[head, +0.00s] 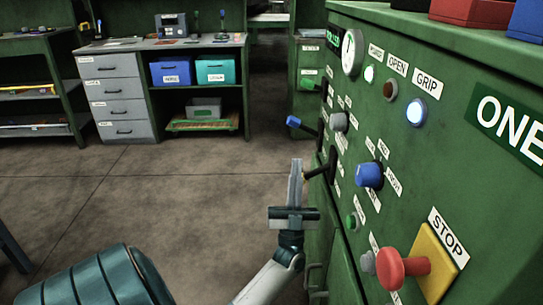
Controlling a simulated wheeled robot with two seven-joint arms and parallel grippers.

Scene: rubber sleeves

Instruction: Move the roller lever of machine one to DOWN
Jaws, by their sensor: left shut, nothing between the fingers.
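Machine one (445,180) is the green cabinet on the right, marked ONE. Several levers stick out from its front towards the left: a green-tipped one (306,84) at the top, a blue-tipped one (294,121) in the middle, and a dark one (318,171) lower down. The labels beside them are too small to read, so I cannot tell which is the roller lever. My left gripper (297,164) is shut and empty, its fingers pointing up. In the picture its fingers are just left of the dark lever's end; I cannot tell if they touch. My right gripper is out of view.
The panel also carries a blue knob (369,175), a grey knob (339,122), lamps, a gauge (349,52) and a red stop button (392,268) on a yellow plate. A workbench with drawers (115,97) and bins stands behind. The floor (190,195) between is clear.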

